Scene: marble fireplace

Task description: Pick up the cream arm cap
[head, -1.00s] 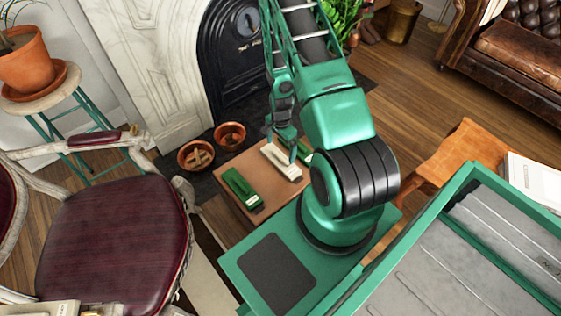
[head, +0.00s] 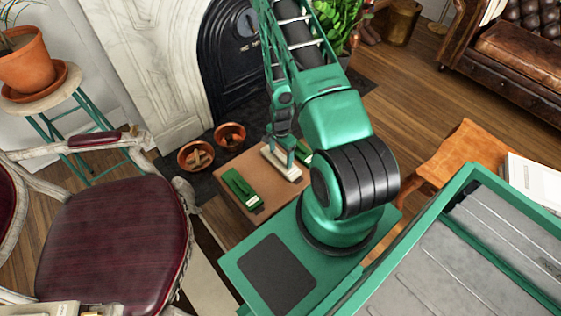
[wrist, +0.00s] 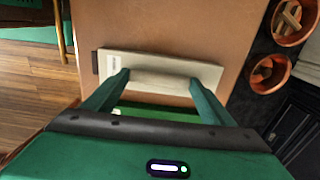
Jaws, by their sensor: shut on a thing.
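The cream arm cap (head: 284,167) is a long pale bar with a small label at one end. It lies on the brown tabletop, as far as I can see, and also shows in the wrist view (wrist: 205,70). My gripper (head: 279,152) is right over it, and the wrist view shows its two fingers (wrist: 160,80) shut on the cap's raised middle part, one toward each end. The fingers hide part of the cap in the head view. I see no clear gap beneath the cap.
A green cap (head: 242,188) lies left of the cream one, and another green one (head: 305,153), partly hidden by my arm, lies to its right. A burgundy chair (head: 115,238) stands at left.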

